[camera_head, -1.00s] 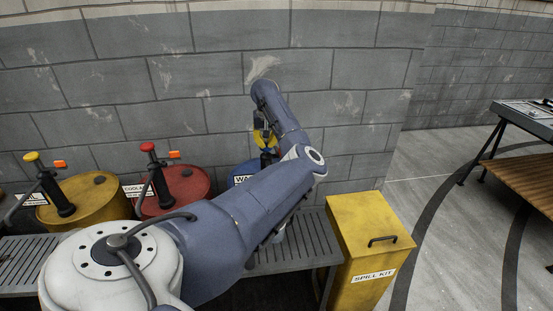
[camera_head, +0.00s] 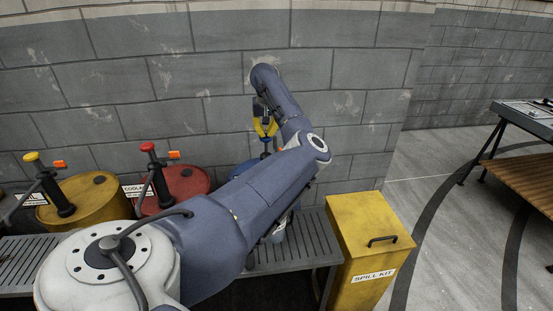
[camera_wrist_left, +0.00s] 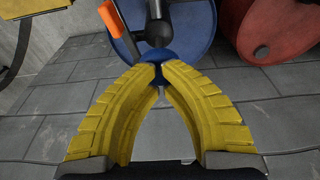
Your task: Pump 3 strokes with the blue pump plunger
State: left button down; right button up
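The blue pump plunger's knob (camera_wrist_left: 160,72) is between the yellow fingertips of my left gripper (camera_wrist_left: 160,75) in the left wrist view, and the fingers are closed in on it. In the head view my left gripper (camera_head: 265,129) points down, with the blue knob (camera_head: 266,141) at its tips, above the blue drum (camera_head: 243,169). The black pump body (camera_wrist_left: 157,32) and orange spout (camera_wrist_left: 121,32) show beyond the knob. My left forearm hides most of the blue drum in the head view. My right gripper is in neither view.
A red drum (camera_head: 188,184) with a red-knobbed pump and a yellow drum (camera_head: 92,197) with a yellow-knobbed pump stand to the left on a grated bench (camera_head: 300,252). A yellow spill kit box (camera_head: 365,225) stands at right. A block wall (camera_head: 200,100) is close behind.

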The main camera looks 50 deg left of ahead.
aim_at(266, 139)
pick_arm(q)
jog(key=shift+r, duration=1.45)
jog(key=shift+f, duration=0.4)
jog(key=shift+f, duration=2.75)
jog(key=shift+d+f, duration=0.1)
jog(key=shift+f, duration=1.35)
dwell(0.4)
jog(key=shift+r, duration=4.6)
